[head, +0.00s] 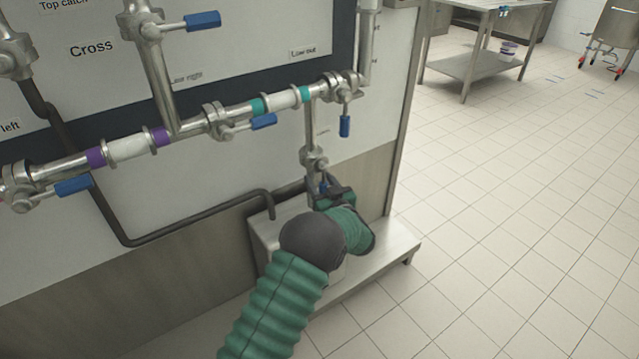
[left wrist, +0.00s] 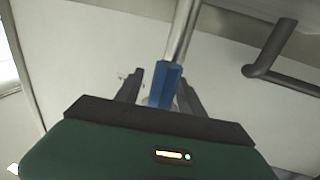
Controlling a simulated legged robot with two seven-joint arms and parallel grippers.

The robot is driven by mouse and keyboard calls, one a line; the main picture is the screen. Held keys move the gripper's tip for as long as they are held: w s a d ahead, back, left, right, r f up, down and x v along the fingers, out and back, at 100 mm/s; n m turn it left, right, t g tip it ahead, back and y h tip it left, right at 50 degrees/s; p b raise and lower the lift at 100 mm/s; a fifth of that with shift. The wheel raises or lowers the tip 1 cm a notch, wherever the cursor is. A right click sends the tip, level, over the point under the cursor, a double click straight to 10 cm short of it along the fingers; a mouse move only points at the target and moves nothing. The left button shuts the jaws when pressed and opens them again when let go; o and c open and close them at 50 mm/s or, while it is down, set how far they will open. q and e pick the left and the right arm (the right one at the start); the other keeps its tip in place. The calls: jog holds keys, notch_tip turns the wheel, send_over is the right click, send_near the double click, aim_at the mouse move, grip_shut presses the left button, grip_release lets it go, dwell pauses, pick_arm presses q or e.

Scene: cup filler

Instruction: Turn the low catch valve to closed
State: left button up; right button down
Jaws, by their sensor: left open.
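A steel valve (head: 314,159) sits on the short vertical pipe low on the panel; I take it for the low catch valve, but the small label beside it is too small to read. Its blue handle (head: 323,187) is mostly hidden by my left gripper (head: 329,192). In the left wrist view the blue handle (left wrist: 166,80) lies between the two dark fingers of my left gripper (left wrist: 162,88), roughly in line with the steel pipe (left wrist: 183,30). The fingers are open, with a gap visible on each side of the handle. My right gripper is not in view.
Other blue-handled valves stand nearby: the low out valve (head: 345,126) above and another (head: 263,121) to the upper left. A dark bent pipe (head: 262,193) runs left of my gripper. A steel step (head: 400,243) lies below. The tiled floor (head: 500,220) at right is clear.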

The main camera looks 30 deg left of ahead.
pick_arm(q)
jog(key=shift+d+r, duration=0.1)
jog(key=shift+d, duration=0.05)
jog(key=shift+c, duration=0.4)
grip_shut()
dwell(0.8)
